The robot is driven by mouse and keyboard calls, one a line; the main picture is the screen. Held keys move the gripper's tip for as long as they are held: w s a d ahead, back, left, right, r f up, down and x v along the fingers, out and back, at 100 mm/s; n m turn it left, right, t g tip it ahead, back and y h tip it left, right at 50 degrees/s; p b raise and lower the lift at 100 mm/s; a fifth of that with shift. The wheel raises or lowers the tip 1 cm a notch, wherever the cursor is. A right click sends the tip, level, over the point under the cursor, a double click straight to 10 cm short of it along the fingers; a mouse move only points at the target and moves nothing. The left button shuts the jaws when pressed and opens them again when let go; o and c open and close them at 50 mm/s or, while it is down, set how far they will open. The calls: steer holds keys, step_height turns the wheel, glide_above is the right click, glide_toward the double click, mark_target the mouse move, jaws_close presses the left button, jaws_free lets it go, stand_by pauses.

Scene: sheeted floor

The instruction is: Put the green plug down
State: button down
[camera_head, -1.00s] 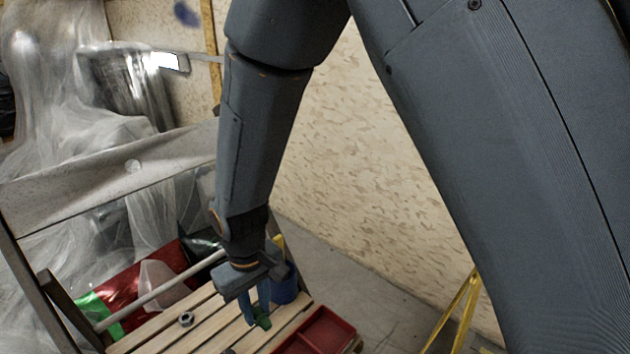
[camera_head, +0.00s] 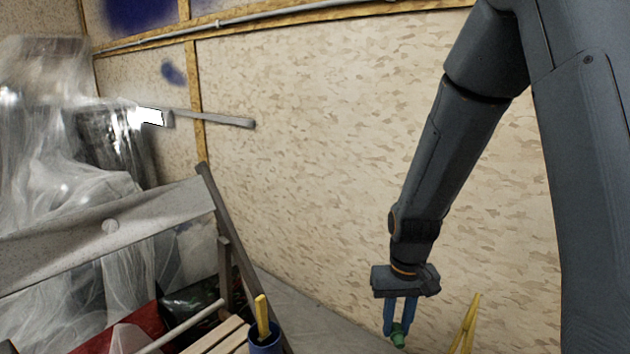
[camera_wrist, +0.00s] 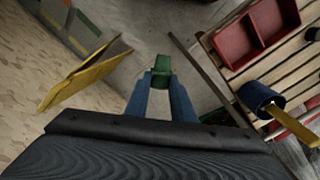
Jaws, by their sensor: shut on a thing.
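The green plug (camera_head: 398,336) is between the blue fingers of my gripper (camera_head: 401,322), low in the head view and right of the slatted table. In the wrist view the green plug (camera_wrist: 161,68) sits at the tips of my gripper (camera_wrist: 160,82), which is shut on it. The plug is held in the air over the grey floor (camera_wrist: 140,25), clear of the slatted table (camera_wrist: 290,65).
A blue cup (camera_head: 266,343) with a yellow handle in it stands at the table's edge. A red divided tray (camera_wrist: 258,38) lies on the slats. A yellow stand (camera_head: 467,325) is right of my gripper, and a patterned wall (camera_head: 330,150) is behind.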

steer(key=s+d+r+p, duration=0.1)
steer(key=p, duration=0.5)
steer(key=s+r+p, duration=0.1)
steer(key=p, duration=0.6)
steer(key=shift+s+d+r, duration=0.1)
steer(key=shift+s+d, duration=0.25)
steer(key=shift+s, duration=0.05)
steer(key=shift+p, duration=0.35)
steer(key=a+f+n+b, duration=0.2)
steer(key=a+b, duration=0.2)
steer(key=a, duration=0.6)
steer(key=a+f+n+b, duration=0.2)
steer(key=a+n+b, duration=0.15)
steer(key=a, duration=0.65)
steer(key=s+a+f+n+b, duration=0.1)
steer(key=s+a+n+b, duration=0.1)
steer(key=a, duration=0.6)
steer(key=s+a+f+n+b, duration=0.1)
steer(key=s+a+n+b, duration=0.1)
steer(key=s+a+b, duration=0.2)
steer(key=s+a, duration=0.2)
steer(key=a, duration=0.2)
steer(key=shift+s, duration=0.25)
